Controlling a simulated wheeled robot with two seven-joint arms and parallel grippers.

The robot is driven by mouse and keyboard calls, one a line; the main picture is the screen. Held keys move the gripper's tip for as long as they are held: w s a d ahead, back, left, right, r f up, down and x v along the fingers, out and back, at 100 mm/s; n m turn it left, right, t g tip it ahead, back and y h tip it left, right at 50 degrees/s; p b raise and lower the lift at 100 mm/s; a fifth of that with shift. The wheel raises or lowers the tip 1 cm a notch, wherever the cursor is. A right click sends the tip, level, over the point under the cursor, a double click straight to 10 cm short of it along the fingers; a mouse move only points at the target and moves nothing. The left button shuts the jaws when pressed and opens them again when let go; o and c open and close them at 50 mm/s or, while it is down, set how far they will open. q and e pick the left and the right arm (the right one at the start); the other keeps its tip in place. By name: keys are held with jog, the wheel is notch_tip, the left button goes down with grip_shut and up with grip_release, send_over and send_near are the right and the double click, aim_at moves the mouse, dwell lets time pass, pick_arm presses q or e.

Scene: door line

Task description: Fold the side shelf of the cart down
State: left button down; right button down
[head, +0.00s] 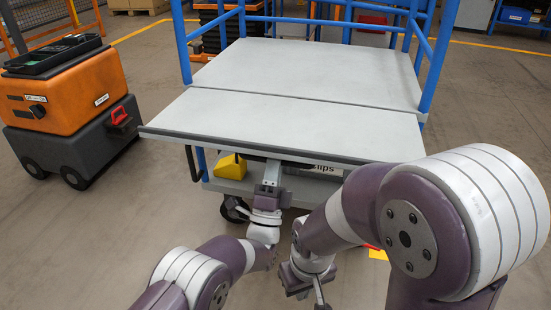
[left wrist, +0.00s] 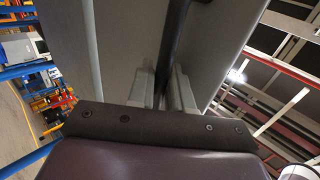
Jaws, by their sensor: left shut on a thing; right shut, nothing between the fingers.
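The cart's side shelf (head: 270,122) is a grey panel with a dark front edge. It stands raised, about level with the cart's deck (head: 310,72), with a thin seam between them. My left gripper (head: 275,168) is under the shelf's front edge, its fingertips partly hidden by the shelf. In the left wrist view its pale fingers (left wrist: 162,88) are shut on a dark bar (left wrist: 178,40) that runs along the grey underside of the shelf. My right gripper (head: 320,296) is low, in front of the cart, shut and empty, and partly cut off by the frame's bottom edge.
The cart's blue posts (head: 437,55) rise behind the shelf on both sides. A yellow object (head: 230,167) sits on the cart's lower level, above a caster (head: 234,209). An orange and black wheeled machine (head: 72,105) stands to the left. The floor between is clear.

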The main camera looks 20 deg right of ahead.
dwell(0.4)
pick_arm(q)
jog(key=c, duration=1.2)
grip_release()
jog(key=p+v, duration=0.4)
jog(key=v, duration=0.9)
jog(key=shift+w+f, duration=0.1)
